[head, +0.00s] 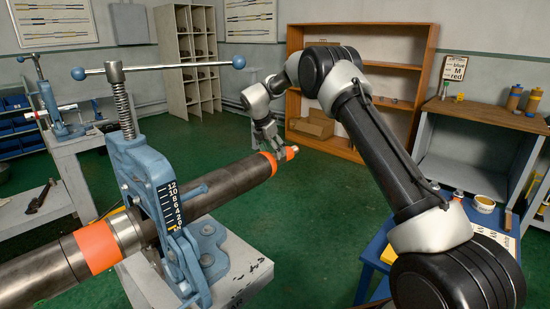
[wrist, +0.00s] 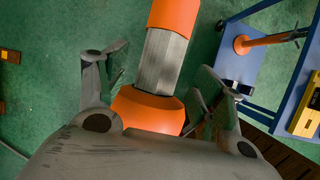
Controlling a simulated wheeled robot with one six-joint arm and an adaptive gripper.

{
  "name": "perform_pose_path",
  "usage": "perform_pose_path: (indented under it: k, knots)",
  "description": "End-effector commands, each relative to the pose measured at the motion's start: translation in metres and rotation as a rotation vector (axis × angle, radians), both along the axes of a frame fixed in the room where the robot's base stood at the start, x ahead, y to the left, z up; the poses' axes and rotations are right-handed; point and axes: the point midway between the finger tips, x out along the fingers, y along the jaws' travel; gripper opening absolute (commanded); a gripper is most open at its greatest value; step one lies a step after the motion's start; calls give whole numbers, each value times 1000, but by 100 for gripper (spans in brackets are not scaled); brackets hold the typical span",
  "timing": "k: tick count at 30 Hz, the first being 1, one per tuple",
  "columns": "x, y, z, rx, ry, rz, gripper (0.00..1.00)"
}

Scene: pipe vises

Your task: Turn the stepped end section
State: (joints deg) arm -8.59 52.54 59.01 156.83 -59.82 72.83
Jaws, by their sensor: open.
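A long dark pipe (head: 225,190) lies clamped in a blue pipe vise (head: 160,205) in the head view. Its far right end is a narrower stepped section (head: 280,156) with orange bands and a bare metal part. In the wrist view the bare grey metal (wrist: 160,62) shows between an upper orange part (wrist: 173,14) and a lower orange part (wrist: 148,108). My gripper (wrist: 162,66) is open, with one finger on each side of the section and visible gaps. In the head view my gripper (head: 268,143) is at the stepped end; whether it touches is unclear.
The vise stands on a grey bench (head: 245,265). A blue table (head: 375,250) is at the lower right; the wrist view shows an orange-handled tool (wrist: 262,41) and a yellow box (wrist: 305,118) there. A wooden shelf (head: 345,75) stands behind. Green floor lies open beneath the pipe end.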

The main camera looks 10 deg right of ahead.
Motion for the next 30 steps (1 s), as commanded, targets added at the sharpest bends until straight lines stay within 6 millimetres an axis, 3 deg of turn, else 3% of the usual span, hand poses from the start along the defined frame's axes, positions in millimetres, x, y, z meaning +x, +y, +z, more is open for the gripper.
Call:
perform_pose_path:
  k: [3,9,14,24,26,30]
  knots:
    - [-6,9,27,0,-2,1,68]
    - [-13,19,56,1,-1,0,68]
    - [-16,22,66,0,0,0,68]
    - [-16,22,66,-4,6,17,68]
    - [-11,24,67,-8,-3,65,68]
    - [33,13,69,-154,-126,350,68]
